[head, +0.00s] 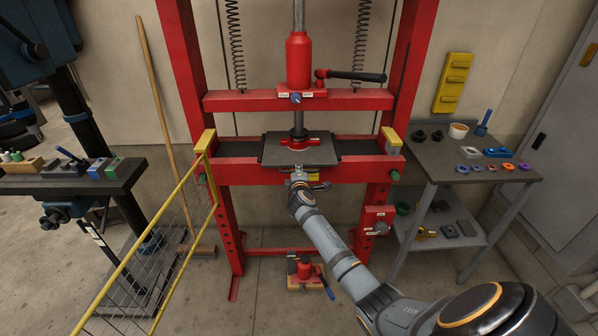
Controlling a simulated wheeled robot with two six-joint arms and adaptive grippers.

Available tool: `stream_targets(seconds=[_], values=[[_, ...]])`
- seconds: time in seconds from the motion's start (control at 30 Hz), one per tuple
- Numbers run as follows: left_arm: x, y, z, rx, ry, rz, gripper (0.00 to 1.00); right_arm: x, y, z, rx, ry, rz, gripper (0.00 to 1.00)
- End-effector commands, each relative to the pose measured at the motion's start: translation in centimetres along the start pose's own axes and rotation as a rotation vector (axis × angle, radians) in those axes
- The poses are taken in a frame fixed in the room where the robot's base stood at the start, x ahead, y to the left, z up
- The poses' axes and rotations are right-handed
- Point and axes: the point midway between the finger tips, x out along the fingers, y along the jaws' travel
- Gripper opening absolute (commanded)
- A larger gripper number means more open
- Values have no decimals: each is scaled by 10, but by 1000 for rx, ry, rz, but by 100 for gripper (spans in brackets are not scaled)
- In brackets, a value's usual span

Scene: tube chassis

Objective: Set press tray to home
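The press tray (275,155) is a dark flat plate on the bed of the red press, under the press ram (299,125). A red piece (315,142) sits at the middle of the tray, under the ram's lower end. My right arm comes in from the lower right. My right gripper (298,172) is at the middle of the tray's front edge, against or just in front of it. Its fingers are too small to tell whether they are open or shut, or whether they touch the tray. My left gripper is not in view.
The red press frame (190,75) stands on both sides of the tray. A yellow mesh guard (160,240) is at the left. A grey side table (435,160) with small parts stands at the right. A red jack (304,270) sits on the floor under the press.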

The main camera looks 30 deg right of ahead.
Motion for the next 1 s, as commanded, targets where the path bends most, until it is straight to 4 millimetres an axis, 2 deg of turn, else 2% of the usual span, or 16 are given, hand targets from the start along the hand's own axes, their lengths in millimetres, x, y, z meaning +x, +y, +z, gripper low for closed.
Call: stream_targets(seconds=[0.33,0.37,0.4,0.5,0.53,0.87,1.0], values=[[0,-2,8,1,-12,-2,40,0,2,0,0,0,4,0],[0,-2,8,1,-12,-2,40,0,2,0,0,0,4,11],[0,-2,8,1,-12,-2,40,0,2,0,0,0,4,16],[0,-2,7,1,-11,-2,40,0,2,0,0,0,4,30],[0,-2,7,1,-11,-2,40,0,2,0,0,0,4,32],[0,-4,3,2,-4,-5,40,-2,1,0,0,0,2,32],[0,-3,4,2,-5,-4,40,-20,0,0,1,2,2,32]])
